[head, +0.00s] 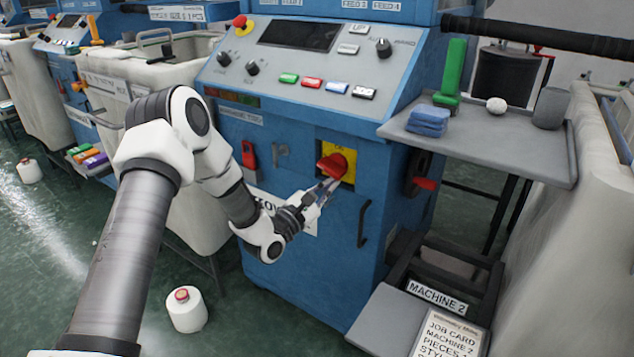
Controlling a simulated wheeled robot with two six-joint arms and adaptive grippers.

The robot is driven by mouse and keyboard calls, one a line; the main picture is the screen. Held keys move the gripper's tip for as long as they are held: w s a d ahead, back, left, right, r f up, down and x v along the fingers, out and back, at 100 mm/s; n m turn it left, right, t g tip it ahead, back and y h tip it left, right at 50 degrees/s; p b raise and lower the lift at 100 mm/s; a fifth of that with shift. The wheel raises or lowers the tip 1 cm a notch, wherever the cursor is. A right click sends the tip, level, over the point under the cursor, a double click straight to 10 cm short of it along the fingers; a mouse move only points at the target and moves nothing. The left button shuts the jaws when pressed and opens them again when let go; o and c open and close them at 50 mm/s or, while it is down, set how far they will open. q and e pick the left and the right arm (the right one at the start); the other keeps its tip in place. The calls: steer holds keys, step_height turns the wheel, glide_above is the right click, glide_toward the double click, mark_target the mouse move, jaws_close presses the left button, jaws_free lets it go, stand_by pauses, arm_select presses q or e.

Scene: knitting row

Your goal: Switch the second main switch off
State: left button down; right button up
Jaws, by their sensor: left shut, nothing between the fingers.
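The main switch (332,163) is a red rotary handle on a yellow plate (349,158), on the front of the blue machine (300,236). A sign reading MACHINE 2 (437,297) stands at this machine's foot. The handle looks slanted; I cannot read its exact setting. My left gripper (328,186) is shut and empty, its fingertips at the lower edge of the red handle. I cannot tell whether they touch it. The fingers hide part of the panel below the switch. My right gripper is not in view.
A control panel (300,68) with knobs and coloured buttons slopes above the switch. A red handle (424,184) projects at the machine's right side.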

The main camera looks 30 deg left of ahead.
arm_select(q)
steer(key=shift+d+r, duration=0.1)
steer(key=shift+d, duration=0.25)
steer(key=shift+d+r+b, duration=0.15)
steer(key=shift+d+b, duration=0.05)
steer(key=shift+b, duration=0.15)
stand_by(0.5)
steer(key=shift+s, duration=0.1)
steer(key=v, duration=1.2)
